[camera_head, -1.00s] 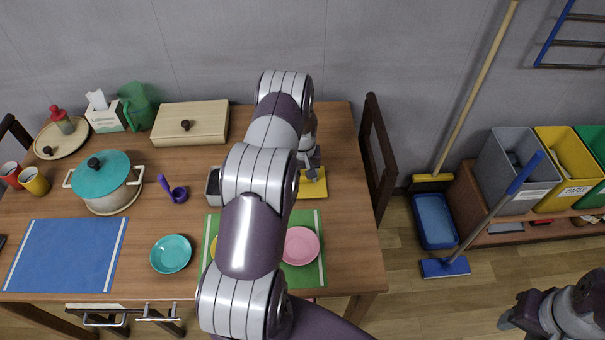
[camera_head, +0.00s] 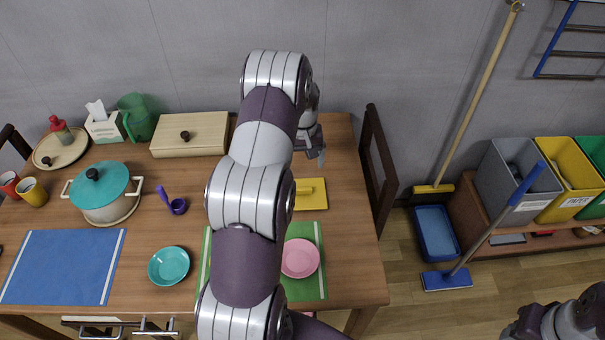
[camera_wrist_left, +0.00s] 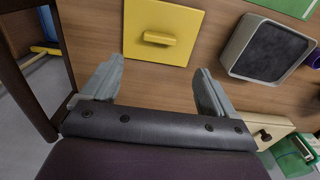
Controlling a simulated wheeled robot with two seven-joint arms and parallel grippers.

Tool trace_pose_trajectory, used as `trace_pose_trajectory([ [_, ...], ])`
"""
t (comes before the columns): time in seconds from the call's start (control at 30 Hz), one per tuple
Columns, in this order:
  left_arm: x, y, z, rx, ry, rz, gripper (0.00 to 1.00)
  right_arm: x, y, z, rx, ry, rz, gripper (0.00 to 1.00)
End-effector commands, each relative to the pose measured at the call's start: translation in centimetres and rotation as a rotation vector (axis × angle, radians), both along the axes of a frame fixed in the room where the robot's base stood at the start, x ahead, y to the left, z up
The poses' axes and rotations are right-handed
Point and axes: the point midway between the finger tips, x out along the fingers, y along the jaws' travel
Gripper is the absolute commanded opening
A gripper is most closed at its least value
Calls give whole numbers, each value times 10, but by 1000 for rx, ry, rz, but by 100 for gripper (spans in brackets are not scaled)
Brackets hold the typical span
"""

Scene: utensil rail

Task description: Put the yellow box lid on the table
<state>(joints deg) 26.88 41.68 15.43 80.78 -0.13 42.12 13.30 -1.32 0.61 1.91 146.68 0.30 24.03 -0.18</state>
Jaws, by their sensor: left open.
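The yellow box lid (camera_head: 311,201), a flat square with a bar handle, lies handle up on the wooden table (camera_head: 345,230) behind the green mat. My left gripper (camera_head: 312,152) is open and empty, above the back right of the table. Its two fingers (camera_wrist_left: 155,88) are spread and touch nothing. In the head view my arm hides the grey box.
A pink plate (camera_head: 300,258) lies on the green mat (camera_head: 306,287) in front of the lid. A wooden box (camera_head: 205,145) stands at the back, left of my arm. A dark chair (camera_head: 377,165) is close to the table's right edge.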

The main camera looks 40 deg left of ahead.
Motion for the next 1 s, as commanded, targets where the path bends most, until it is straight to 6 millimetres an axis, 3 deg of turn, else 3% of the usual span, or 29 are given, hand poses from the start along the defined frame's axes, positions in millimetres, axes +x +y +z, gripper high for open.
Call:
trace_pose_trajectory([
  [0.07,0,-6,10,2,-4,-16,88,0,0,-1,0,0,0,43],
  [0.17,-11,-50,39,9,-21,-130,88,0,0,0,0,0,0,43],
  [0.27,-47,-121,75,21,-55,-329,88,0,0,0,0,0,0,43],
  [0.3,-68,-145,85,25,-67,-408,88,0,0,0,0,0,0,43],
  [0.43,-136,-198,103,35,-103,-616,88,0,0,-1,0,0,0,43],
  [0.5,-162,-211,104,37,-114,-683,88,0,0,-1,0,0,0,43],
  [0.6,-178,-217,104,38,-118,-723,88,0,0,-1,0,0,0,43],
  [1.0,-179,-217,104,37,-115,-722,88,0,0,-1,0,0,0,43],
])
